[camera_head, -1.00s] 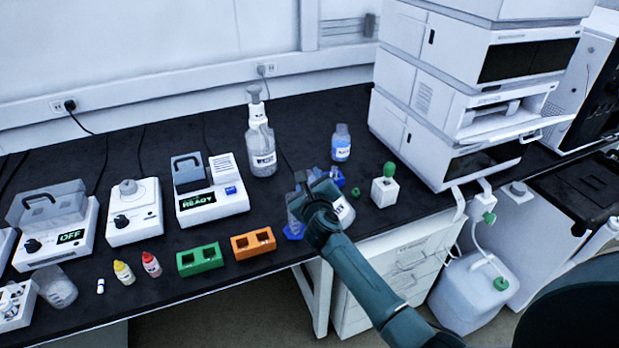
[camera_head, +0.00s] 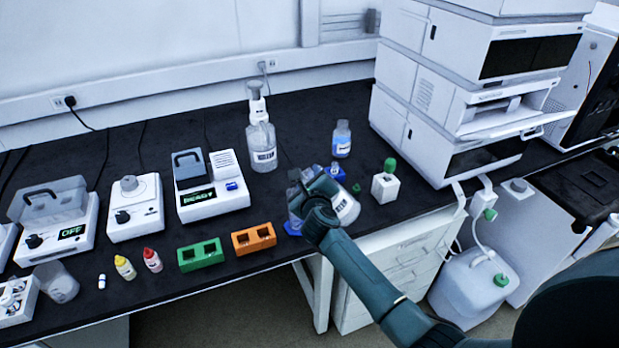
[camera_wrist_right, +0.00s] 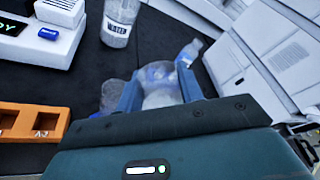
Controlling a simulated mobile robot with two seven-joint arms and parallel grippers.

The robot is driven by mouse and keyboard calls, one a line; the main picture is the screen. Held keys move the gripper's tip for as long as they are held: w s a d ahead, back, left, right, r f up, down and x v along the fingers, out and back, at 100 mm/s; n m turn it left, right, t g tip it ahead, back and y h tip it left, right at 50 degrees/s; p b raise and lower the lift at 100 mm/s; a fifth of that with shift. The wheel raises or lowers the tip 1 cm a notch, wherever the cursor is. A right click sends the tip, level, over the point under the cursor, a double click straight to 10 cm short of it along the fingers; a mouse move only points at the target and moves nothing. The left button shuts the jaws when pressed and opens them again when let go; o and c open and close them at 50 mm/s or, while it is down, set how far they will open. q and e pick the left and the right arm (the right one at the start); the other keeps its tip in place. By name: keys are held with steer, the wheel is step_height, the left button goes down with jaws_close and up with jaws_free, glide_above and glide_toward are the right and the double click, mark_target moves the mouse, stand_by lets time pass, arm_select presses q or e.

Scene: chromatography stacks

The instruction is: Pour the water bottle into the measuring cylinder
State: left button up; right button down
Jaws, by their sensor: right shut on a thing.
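My right gripper (camera_head: 322,188) is shut on a clear bottle (camera_head: 345,207) with a pale lower part, near the front edge of the bench. The bottle looks tilted, and the gripper hides much of it. In the right wrist view the bottle (camera_wrist_right: 160,99) is between the fingers (camera_wrist_right: 160,82). The clear measuring cylinder (camera_head: 294,208), on a blue base, stands just left of the gripper, partly covered by it. Whether the bottle's mouth is over the cylinder, or any water flows, I cannot tell. My left gripper is not in view.
A blue piece (camera_head: 337,172) shows behind the gripper. A small blue-labelled bottle (camera_head: 342,140), a large clear bottle (camera_head: 262,145) and a white block with a green knob (camera_head: 385,185) stand nearby. An orange rack (camera_head: 253,240) sits left. Stacked instruments (camera_head: 455,95) rise at right.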

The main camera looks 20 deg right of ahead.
steer(key=shift+n, duration=0.4)
steer(key=shift+w+f, duration=0.1)
steer(key=shift+a+f+n+g, duration=0.1)
steer(key=shift+f+n+g, duration=0.25)
steer(key=shift+n, duration=0.15)
steer(key=shift+a+f+n+h, duration=0.1)
steer(key=shift+n+h, duration=0.3)
steer(key=shift+g, duration=0.25)
